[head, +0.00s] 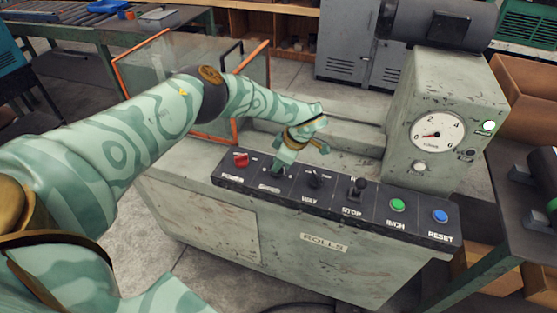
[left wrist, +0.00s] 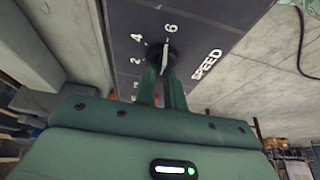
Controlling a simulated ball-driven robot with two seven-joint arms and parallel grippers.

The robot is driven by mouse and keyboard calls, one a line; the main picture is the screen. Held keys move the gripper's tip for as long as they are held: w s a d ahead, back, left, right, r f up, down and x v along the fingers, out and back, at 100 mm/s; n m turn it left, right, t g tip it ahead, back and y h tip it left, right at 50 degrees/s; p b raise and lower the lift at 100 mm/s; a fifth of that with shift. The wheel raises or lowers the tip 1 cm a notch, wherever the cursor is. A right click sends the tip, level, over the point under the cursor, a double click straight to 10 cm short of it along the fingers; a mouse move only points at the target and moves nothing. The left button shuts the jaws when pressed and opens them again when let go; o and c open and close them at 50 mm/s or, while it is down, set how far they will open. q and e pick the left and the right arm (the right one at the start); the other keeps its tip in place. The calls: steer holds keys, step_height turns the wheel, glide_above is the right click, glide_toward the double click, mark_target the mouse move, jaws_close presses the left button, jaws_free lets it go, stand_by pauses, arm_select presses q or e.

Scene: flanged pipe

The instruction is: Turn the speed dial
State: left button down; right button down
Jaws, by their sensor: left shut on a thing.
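The speed dial (left wrist: 164,56) is a dark knob on the black control panel, with the numbers 2, 4 and 6 and the word SPEED around it in the left wrist view. Its pointer shows as a pale line near the 6. My left gripper (left wrist: 162,72) is shut on the dial. In the head view, my left gripper (head: 279,168) reaches down onto the panel above the SPEED label and hides most of the dial. My right gripper is not in view.
The panel (head: 331,203) also carries a red switch (head: 240,159), a dark knob (head: 314,180), a black lever (head: 358,187), a green button (head: 397,204) and a blue button (head: 440,215). A round gauge (head: 437,132) stands at the right. An orange-framed guard (head: 255,67) stands behind my arm.

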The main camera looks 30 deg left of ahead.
arm_select(q)
steer(key=shift+w, duration=0.1)
stand_by(0.4)
steer(key=c, duration=1.5)
jaws_free()
steer(key=p+v, duration=0.3)
steer(key=v, duration=1.3)
steer(key=shift+d+r, duration=0.1)
steer(key=shift+d, duration=0.1)
steer(key=shift+d, duration=0.1)
